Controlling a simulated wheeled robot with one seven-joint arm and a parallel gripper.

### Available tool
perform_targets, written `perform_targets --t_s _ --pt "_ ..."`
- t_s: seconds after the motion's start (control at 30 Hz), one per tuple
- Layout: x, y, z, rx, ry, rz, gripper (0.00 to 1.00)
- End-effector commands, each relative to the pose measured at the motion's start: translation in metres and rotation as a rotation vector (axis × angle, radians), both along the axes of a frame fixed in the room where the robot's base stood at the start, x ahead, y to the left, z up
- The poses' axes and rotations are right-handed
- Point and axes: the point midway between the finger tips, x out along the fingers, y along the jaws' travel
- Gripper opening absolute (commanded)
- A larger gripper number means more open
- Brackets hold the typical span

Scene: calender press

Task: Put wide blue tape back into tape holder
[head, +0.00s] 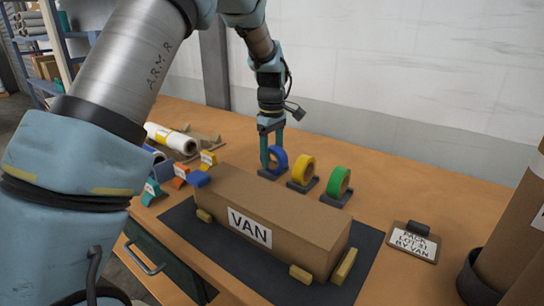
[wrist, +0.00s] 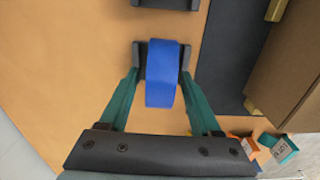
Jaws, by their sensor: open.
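The wide blue tape (head: 282,153) stands upright in the leftmost black tape holder (head: 268,175) on the wooden bench. In the wrist view the blue tape (wrist: 162,80) sits between the two dark side walls of the tape holder (wrist: 140,52). My gripper (head: 271,158) points straight down over it. In the wrist view my gripper (wrist: 160,76) has its teal fingers on both sides of the tape, with a narrow gap to it. The gripper is open. The tape's lower part is hidden in the holder.
Yellow tape (head: 304,170) and green tape (head: 339,180) stand in holders to the right. A cardboard box (head: 290,208) labelled VAN lies on a dark mat (head: 185,222) in front. Small coloured items, including an orange one (head: 181,174), sit left.

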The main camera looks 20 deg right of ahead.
Motion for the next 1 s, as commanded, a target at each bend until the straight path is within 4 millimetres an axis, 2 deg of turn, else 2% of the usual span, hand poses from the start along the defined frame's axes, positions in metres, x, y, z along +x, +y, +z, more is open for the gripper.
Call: perform_targets --t_s 0.17,0.4,0.6,0.9,1.0 --pt "0.001 -0.001 0.027 -0.004 -0.005 0.0 0.64" --pt "0.001 -0.001 0.077 -0.003 -0.005 -0.001 0.64" --pt "0.001 -0.001 0.107 -0.003 -0.004 -0.001 0.64" --pt "0.001 0.0 0.117 0.0 -0.001 0.0 0.64" --pt "0.005 0.013 0.115 -0.002 -0.002 -0.008 0.64"
